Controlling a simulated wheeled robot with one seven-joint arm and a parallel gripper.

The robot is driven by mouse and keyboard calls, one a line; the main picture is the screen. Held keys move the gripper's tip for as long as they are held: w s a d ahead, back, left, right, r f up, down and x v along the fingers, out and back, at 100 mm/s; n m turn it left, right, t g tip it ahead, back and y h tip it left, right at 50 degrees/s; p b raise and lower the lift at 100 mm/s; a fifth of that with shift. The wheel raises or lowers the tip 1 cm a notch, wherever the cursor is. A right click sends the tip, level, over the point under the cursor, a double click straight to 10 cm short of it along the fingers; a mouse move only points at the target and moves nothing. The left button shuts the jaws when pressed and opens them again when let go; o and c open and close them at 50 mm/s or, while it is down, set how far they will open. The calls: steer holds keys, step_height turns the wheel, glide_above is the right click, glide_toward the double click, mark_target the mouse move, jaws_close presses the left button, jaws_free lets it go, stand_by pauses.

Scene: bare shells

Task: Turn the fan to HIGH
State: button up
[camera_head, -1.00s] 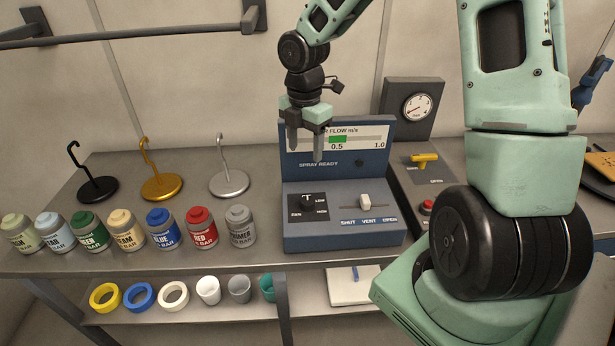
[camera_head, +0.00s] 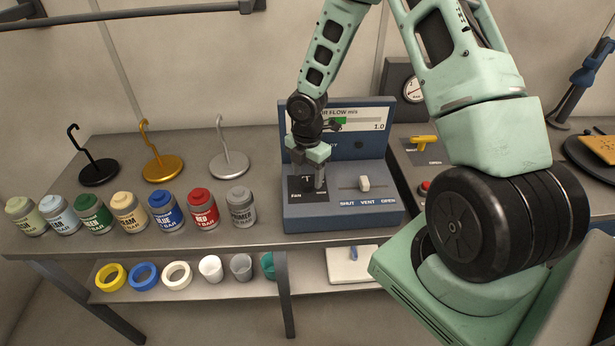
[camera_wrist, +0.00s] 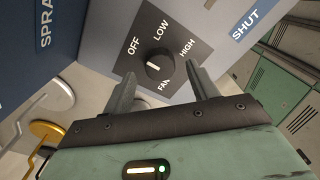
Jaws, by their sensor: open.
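The fan knob (camera_wrist: 158,66) is a round black dial with a white mark, on a dark square plate (camera_wrist: 181,27) lettered OFF, LOW, HIGH and FAN. Its mark lies on the side facing OFF and LOW; its exact setting is hard to tell. My gripper (camera_head: 307,188) is open, pointing down over the fan plate on the blue control box (camera_head: 341,223). In the wrist view, the fingers of my gripper (camera_wrist: 159,76) stand on either side of the knob; contact cannot be told. In the head view, the gripper hides the knob.
A white slider (camera_head: 364,184) marked SHUT, VENT, OPEN sits right of the knob. A yellow handle (camera_head: 424,140) and a red button (camera_head: 425,186) are further right. Several paint jars, such as the grey primer jar (camera_head: 241,208), and hook stands (camera_head: 229,160) are left.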

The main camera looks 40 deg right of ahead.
steer(key=shift+f, duration=0.9)
steer(key=c, duration=1)
